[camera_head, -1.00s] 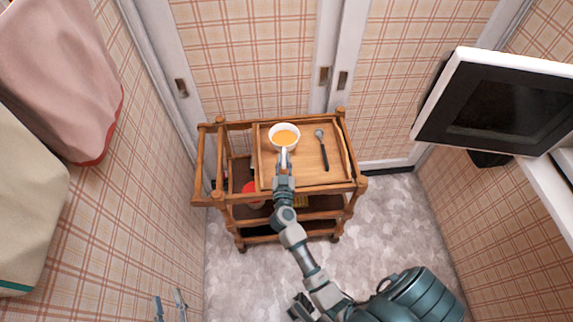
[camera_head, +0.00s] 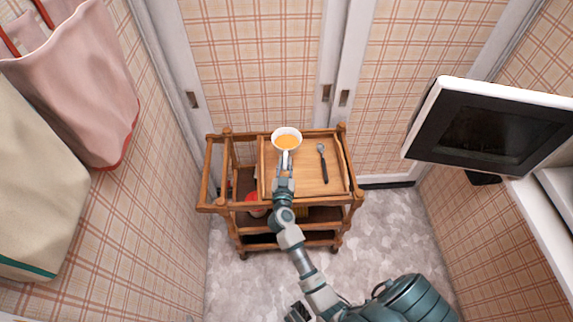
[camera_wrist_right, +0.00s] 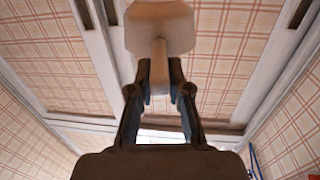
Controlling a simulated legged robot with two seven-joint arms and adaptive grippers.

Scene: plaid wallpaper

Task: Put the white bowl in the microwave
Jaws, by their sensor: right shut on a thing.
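The white bowl (camera_head: 286,134) has a handle and holds something orange. It appears raised over the far edge of the wooden tray on the cart. My right gripper (camera_head: 286,165) is shut on the bowl's handle, on the near side. In the right wrist view, the gripper (camera_wrist_right: 160,80) has its fingers on both sides of the handle, with the bowl (camera_wrist_right: 160,28) beyond it. The microwave (camera_head: 490,85) is at the right, white-edged with a dark front; I cannot tell whether its door is open. My left gripper is out of view.
The wooden cart (camera_head: 215,207) stands by the doors, with a dark-handled spoon (camera_head: 323,163) on its tray and a red thing (camera_head: 254,197) lower down. Bags (camera_head: 85,80) hang at the left. A white shelf (camera_head: 540,215) is below the microwave. Grey floor (camera_head: 385,235) is open at right.

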